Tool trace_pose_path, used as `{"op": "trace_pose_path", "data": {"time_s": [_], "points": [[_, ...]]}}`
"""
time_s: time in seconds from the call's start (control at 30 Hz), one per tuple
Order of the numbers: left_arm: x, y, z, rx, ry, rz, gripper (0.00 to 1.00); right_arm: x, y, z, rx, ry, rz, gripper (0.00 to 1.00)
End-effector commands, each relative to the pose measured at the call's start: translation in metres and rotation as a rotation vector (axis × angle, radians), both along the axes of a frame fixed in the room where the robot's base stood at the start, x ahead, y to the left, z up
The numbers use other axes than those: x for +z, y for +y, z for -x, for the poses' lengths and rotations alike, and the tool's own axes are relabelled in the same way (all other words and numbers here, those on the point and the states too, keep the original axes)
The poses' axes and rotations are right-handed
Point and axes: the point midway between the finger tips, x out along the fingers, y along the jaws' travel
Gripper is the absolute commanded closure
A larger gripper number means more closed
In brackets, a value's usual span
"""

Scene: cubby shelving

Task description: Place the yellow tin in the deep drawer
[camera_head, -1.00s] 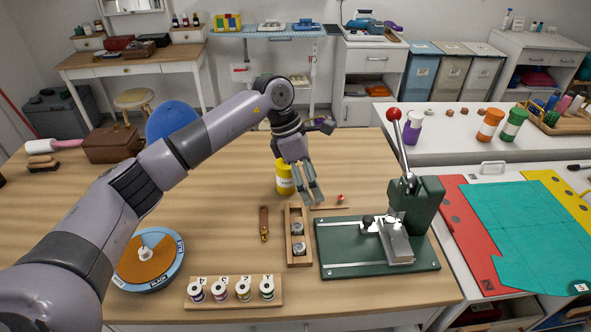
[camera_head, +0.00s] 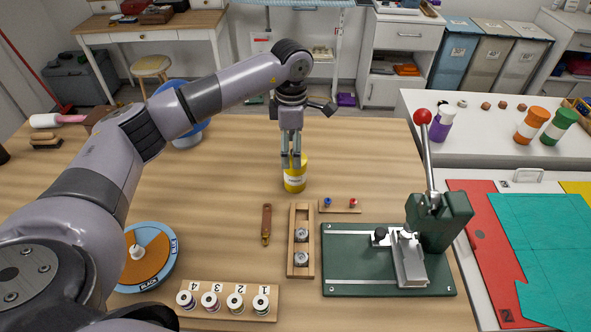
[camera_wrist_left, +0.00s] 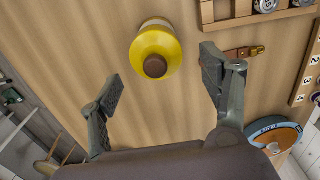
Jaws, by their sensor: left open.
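The yellow tin (camera_head: 296,179) stands upright on the wooden table, near the middle of the head view. In the left wrist view the yellow tin (camera_wrist_left: 156,50) shows from above, with a brown knob on top. My left gripper (camera_head: 292,162) points down just above and in front of the tin in the head view, its fingers overlapping the tin's upper part. In the left wrist view my left gripper (camera_wrist_left: 160,80) is open, with the tin beyond and between its spread fingertips, apart from both. My right gripper is not in view. No open deep drawer shows.
A wooden tray with metal parts (camera_head: 291,262), a brown leather strap (camera_head: 266,222) and a green press (camera_head: 340,262) stand near the tin. A spool rack (camera_head: 230,312) and a round dial (camera_head: 165,262) are at the front left.

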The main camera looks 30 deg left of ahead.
Motion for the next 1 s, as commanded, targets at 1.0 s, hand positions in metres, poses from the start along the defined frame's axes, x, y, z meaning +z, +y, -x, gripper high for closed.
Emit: {"op": "trace_pose_path", "data": {"time_s": [1.0], "points": [[-0.084, -0.006, -0.005, -0.002, -0.001, 0.002, 0.32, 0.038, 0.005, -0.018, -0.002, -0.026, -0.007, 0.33]]}}
